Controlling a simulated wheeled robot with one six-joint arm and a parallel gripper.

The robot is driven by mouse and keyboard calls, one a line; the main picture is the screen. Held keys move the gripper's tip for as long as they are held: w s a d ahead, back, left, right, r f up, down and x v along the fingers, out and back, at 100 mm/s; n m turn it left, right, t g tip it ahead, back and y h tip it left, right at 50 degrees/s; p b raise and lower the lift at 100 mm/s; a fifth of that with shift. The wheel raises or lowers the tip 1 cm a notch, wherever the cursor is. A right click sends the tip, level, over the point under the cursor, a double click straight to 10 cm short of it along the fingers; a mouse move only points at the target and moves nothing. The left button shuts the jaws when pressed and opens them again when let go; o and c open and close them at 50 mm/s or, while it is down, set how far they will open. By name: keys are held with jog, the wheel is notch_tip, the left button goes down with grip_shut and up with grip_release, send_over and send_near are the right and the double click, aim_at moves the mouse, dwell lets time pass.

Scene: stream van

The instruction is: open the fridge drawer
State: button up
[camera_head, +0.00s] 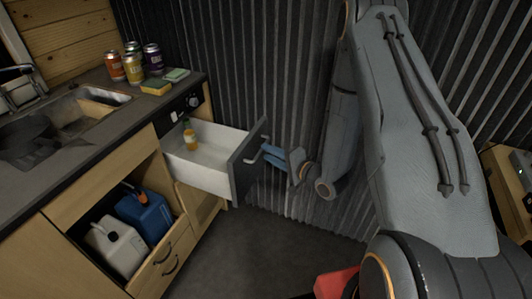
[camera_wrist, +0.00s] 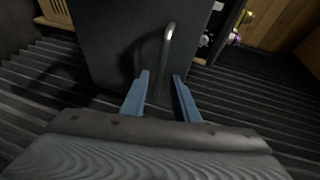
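The fridge drawer (camera_head: 205,175) stands pulled well out from the counter, showing its white inside and dark front panel (camera_head: 249,160). A bottle with orange-yellow contents (camera_head: 190,136) stands inside it. A bent metal handle (camera_head: 258,152) is on the front panel; it also shows in the wrist view (camera_wrist: 168,42). My gripper (camera_head: 270,155) is at the handle, its blue fingers pointing at the panel. In the wrist view my gripper (camera_wrist: 160,76) has its fingers apart, one on each side of the lower part of the handle, with gaps visible. Whether either finger touches it is unclear.
Several cans (camera_head: 133,68) and sponges (camera_head: 156,87) stand on the counter (camera_head: 90,130) beside the sink (camera_head: 60,125). Below, an open compartment holds a white canister (camera_head: 115,245) and a blue one (camera_head: 145,215). A corrugated wall (camera_head: 290,60) is behind my arm. The dark floor before the drawer is clear.

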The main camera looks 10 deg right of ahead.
jog(key=v, duration=0.5)
jog(key=shift+s+b, duration=0.1)
jog(key=shift+b, duration=0.2)
jog(key=s+d+r+n+g+h, duration=0.2)
jog(key=d+r+n+g+h, duration=0.25)
jog(key=n+g+h, duration=0.2)
jog(key=s+a+r+n+g+h, duration=0.1)
jog(key=s+r, duration=0.4)
jog(key=s, duration=0.5)
jog(key=s+a+r+n+g+h, duration=0.1)
jog(key=s+a+r+n+g, duration=0.2)
jog(key=s, duration=0.7)
notch_tip(320, 180, up, 2)
jog(key=a+g, duration=0.1)
jog(key=g, duration=0.2)
jog(key=shift+s, duration=0.2)
